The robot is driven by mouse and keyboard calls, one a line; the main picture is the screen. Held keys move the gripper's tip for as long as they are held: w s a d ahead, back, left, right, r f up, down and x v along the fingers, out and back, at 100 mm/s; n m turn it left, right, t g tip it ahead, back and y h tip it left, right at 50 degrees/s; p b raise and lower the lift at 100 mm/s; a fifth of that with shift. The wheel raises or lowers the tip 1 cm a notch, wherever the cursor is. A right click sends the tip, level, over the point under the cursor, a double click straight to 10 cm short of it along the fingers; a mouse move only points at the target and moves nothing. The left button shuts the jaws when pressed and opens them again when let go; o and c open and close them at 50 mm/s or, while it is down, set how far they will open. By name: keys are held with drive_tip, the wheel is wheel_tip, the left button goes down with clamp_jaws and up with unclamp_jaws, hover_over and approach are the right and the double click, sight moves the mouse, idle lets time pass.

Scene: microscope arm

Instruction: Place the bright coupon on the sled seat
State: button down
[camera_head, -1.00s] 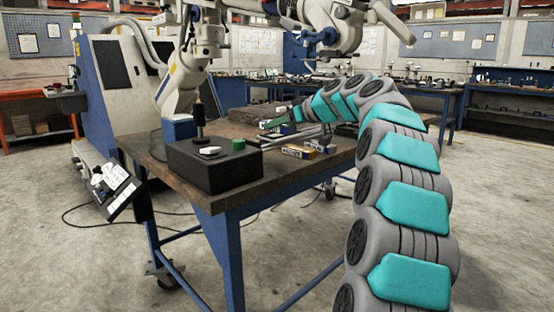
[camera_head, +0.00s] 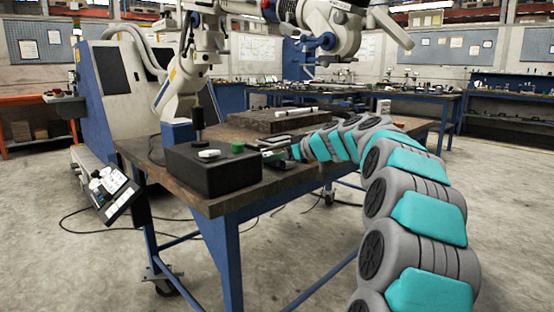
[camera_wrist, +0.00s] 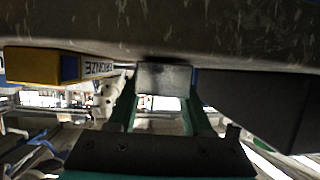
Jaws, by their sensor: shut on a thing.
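My gripper (camera_wrist: 163,92) shows in the wrist view with two green fingers, shut on a small grey metal block, which I take to be the bright coupon (camera_wrist: 165,78). The block sits between the fingertips, close to the dark worktop surface. In the head view my gripper (camera_head: 280,153) is small and low over the bench, just right of the black box (camera_head: 212,172); the coupon cannot be made out there. I cannot clearly pick out the sled seat in either view.
A yellow and blue lettered box (camera_wrist: 60,67) lies left of the fingers in the wrist view. A dark block (camera_wrist: 255,100) is close on the right. On the bench (camera_head: 240,203), a dark slab (camera_head: 262,124) lies behind my gripper. A white machine arm (camera_head: 180,90) stands behind the black box.

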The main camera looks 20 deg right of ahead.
drive_tip(key=shift+f+b, duration=0.2)
drive_tip(key=shift+b, duration=0.1)
drive_tip(key=shift+c, duration=1.6)
unclamp_jaws()
drive_tip(key=shift+r+p, duration=0.2)
drive_tip(key=shift+p, duration=0.6)
